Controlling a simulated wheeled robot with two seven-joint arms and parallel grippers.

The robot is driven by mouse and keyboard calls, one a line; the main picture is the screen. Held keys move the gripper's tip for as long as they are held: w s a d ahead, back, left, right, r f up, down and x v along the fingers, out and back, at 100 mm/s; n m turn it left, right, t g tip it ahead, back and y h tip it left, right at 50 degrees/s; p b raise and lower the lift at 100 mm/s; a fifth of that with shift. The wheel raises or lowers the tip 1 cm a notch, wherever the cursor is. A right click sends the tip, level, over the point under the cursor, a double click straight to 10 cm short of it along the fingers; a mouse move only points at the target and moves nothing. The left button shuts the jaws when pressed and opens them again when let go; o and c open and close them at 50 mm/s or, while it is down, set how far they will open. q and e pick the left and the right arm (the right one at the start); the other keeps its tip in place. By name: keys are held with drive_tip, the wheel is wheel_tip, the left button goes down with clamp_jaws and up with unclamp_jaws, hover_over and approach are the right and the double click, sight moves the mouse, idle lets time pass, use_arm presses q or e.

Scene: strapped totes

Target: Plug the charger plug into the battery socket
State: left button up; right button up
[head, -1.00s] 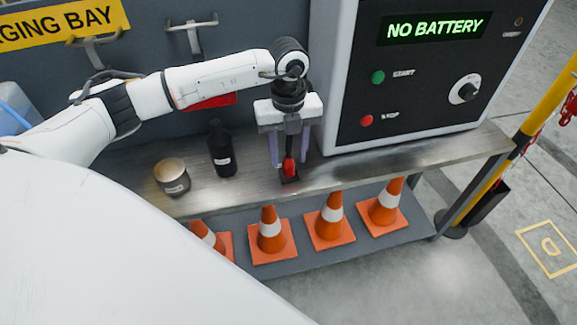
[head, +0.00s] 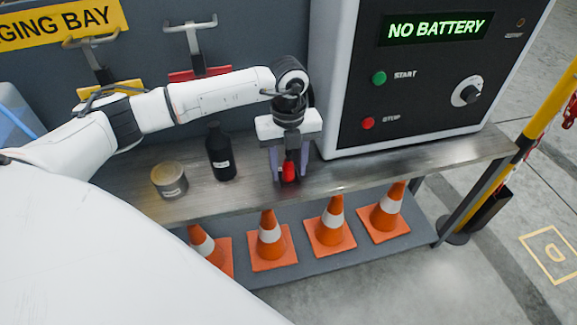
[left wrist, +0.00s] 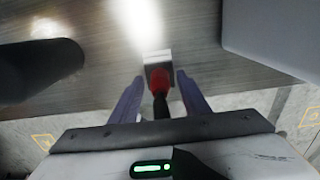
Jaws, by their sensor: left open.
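The charger plug (head: 289,172), red with a black part, stands upright on the metal bench near its front edge. In the left wrist view the red plug (left wrist: 160,82) shows in front of a small dark block with a pale edge (left wrist: 156,58). My left gripper (head: 289,180) points down from above with its fingers on either side of the plug. Its purple-grey fingers (left wrist: 161,78) are open, with a gap on each side of the red part. I cannot make out a battery socket. My right gripper is not in view.
The charger cabinet (head: 345,140) reads "NO BATTERY" and stands right of the plug. A dark bottle (head: 220,155) and a tin (head: 169,181) stand to the left. Several orange cones (head: 331,228) are on the lower shelf. Bench front, right of the gripper, is clear.

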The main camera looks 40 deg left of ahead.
sight(288, 154)
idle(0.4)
use_arm(q)
drive_tip(key=shift+c, duration=0.2)
idle(0.3)
clamp_jaws()
drive_tip(key=shift+r, duration=0.15)
drive_tip(key=shift+r+p, duration=2.55)
drive_tip(key=shift+r, duration=0.35)
wheel_tip(288, 154, up, 6)
drive_tip(key=p, duration=0.4)
drive_tip(key=shift+p, duration=0.4)
drive_tip(key=shift+d+r, duration=0.1)
